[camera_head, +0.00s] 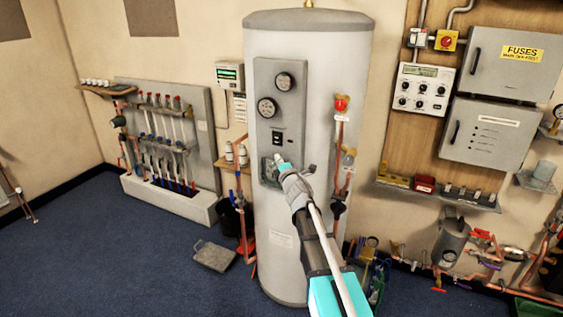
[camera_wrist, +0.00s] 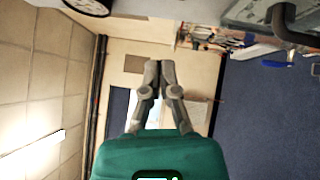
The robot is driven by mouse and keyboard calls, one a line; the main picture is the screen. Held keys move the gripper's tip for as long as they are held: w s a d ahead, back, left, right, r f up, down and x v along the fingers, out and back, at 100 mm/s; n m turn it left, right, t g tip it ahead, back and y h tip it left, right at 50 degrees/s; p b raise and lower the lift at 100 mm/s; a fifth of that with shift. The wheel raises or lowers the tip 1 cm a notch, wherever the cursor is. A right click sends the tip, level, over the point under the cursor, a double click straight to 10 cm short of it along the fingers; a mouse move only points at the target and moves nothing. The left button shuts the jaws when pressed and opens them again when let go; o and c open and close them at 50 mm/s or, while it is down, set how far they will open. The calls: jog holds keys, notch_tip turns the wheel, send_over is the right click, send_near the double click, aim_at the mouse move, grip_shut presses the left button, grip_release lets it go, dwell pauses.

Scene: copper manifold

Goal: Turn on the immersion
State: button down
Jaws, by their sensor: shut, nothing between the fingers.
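The tall grey cylinder (camera_head: 345,60) stands in the middle of the head view. The switch has no readable label here. My gripper (camera_head: 281,162) is in front of the panel's lower part, just below the switch in the picture, and hides some of a greyish fitting there. Whether it touches the panel cannot be told. In the wrist view my gripper (camera_wrist: 159,66) has its fingers together and empty. Part of a gauge (camera_wrist: 90,4) shows at the top there.
A red-handled valve (camera_head: 341,103) and copper pipes run close along the cylinder's right side. Grey fuse boxes (camera_head: 515,62) and a white control unit (camera_head: 421,88) hang on the right wall. A pipe manifold (camera_head: 165,130) stands left. Blue floor (camera_head: 110,250) is clear at front left.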

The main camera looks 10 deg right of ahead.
send_near(274, 138)
jog(key=w+a, duration=0.3)
jog(key=a, duration=0.1)
jog(key=shift+w+d+r+p, duration=0.25)
jog(key=shift+w+d+p, duration=0.15)
jog(key=shift+w+d, duration=0.15)
jog(key=shift+w+d+r+p, duration=0.25)
jog(key=shift+w+d+p, duration=0.15)
jog(key=shift+w, duration=0.2)
jog(key=shift+w+d+r, duration=0.1)
jog(key=shift+w+d, duration=0.3)
jog(key=shift+w, duration=0.1)
jog(key=shift+w, duration=0.1)
